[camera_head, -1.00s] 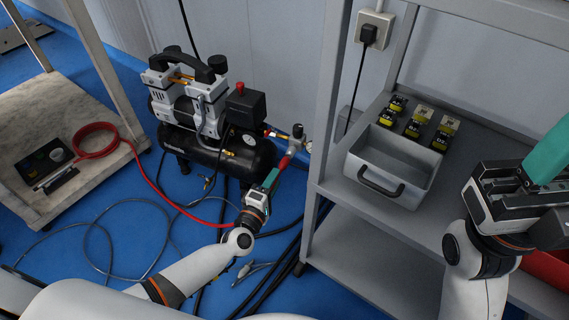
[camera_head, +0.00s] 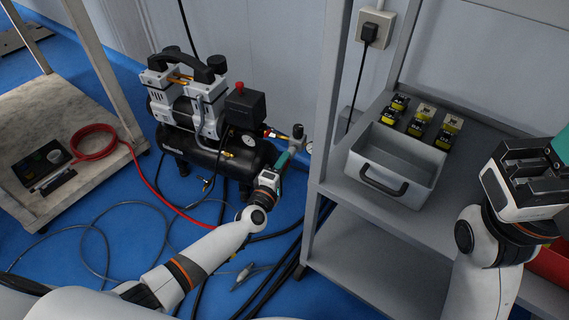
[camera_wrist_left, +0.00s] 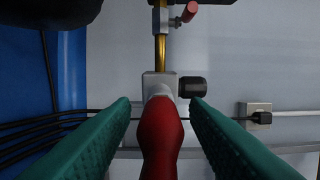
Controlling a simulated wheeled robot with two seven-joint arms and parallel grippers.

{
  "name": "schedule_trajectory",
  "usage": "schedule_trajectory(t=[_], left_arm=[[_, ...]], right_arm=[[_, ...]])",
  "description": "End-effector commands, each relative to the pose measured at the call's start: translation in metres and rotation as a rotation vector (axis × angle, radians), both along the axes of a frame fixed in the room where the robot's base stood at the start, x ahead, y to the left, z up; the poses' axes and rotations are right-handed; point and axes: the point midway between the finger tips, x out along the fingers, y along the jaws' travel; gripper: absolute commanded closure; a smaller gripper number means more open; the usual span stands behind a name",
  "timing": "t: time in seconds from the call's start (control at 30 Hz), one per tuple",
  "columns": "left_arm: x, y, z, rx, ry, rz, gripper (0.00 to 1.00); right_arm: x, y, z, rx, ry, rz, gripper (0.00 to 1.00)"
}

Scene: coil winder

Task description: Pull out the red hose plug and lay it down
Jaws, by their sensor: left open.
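The red hose plug (camera_wrist_left: 160,135) stands in the middle of the left wrist view, with its far end at the grey metal fitting (camera_wrist_left: 158,84). My left gripper (camera_head: 282,162) is beside the black compressor's (camera_head: 212,150) outlet at the valve. Its two green fingers are open, one on each side of the plug, with a visible gap on both sides. In the head view the gripper hides the plug. My right gripper (camera_head: 560,150) is at the right edge, over the grey shelf unit, partly cut off; its finger gap is hidden.
The red hose (camera_head: 155,188) runs from a coil on the wooden cart (camera_head: 20,120) at left and passes behind my left arm. A grey open bin (camera_head: 425,172) and several yellow-black boxes stand on the shelf (camera_head: 490,150). Black cables lie on the blue floor.

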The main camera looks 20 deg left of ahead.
Motion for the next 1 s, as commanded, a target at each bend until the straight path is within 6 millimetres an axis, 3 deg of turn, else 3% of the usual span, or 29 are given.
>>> schedule_trajectory(t=[0.83,1.0], left_arm=[[-0.0004,0.0002,0.0002,0.001,0.000,0.000,0.59],[-0.0003,0.0001,0.0003,0.001,0.000,0.000,0.86]], right_arm=[[0.0003,-0.0002,-0.0017,-0.002,0.004,-0.001,0.64],[0.0005,-0.0001,-0.0019,-0.002,0.004,-0.001,0.64]])
